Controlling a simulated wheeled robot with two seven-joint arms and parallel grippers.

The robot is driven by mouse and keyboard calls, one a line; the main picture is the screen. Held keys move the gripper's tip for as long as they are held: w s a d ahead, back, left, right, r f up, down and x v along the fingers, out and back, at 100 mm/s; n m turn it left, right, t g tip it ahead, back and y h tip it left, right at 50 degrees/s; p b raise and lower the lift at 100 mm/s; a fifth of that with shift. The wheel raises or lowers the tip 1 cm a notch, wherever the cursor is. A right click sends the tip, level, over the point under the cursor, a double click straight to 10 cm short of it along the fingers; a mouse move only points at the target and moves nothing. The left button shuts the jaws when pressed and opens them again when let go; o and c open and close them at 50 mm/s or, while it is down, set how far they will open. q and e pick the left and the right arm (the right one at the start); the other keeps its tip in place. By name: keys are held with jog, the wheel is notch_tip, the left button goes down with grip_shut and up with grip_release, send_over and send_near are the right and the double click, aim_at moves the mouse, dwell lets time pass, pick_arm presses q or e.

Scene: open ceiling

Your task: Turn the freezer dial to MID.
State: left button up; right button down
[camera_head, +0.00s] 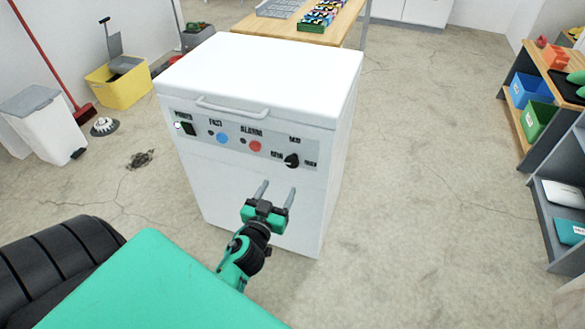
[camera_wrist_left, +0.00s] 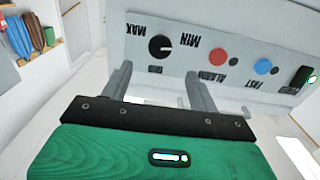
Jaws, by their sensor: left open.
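The white chest freezer (camera_head: 225,180) stands on the floor, its lid shut. Its black dial (camera_head: 291,160) is at the right of the front panel, with labels to its left, above and to its right. The dial also shows in the left wrist view (camera_wrist_left: 160,47), where the panel appears upside down with MAX at left and MIN at right. A pale mark on the dial seems to lie toward MIN there. My left gripper (camera_head: 277,188) is open and empty, in front of the freezer and below the dial in the head view, apart from it. My right gripper is out of view.
A lid handle (camera_head: 232,107) juts out above. A wooden table (camera_head: 345,22) stands behind; a shelf unit (camera_head: 555,190) is at right. Floor between is clear.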

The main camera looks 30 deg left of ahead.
aim_at(291, 164)
pick_arm(q)
jog(key=x, duration=0.9)
jog(key=shift+w+a, duration=0.15)
jog(key=shift+w, duration=0.05)
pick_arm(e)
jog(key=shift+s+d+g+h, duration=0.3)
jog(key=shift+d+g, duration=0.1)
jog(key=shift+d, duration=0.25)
pick_arm(q)
jog(key=shift+c, duration=0.4)
jog(key=c, duration=0.9)
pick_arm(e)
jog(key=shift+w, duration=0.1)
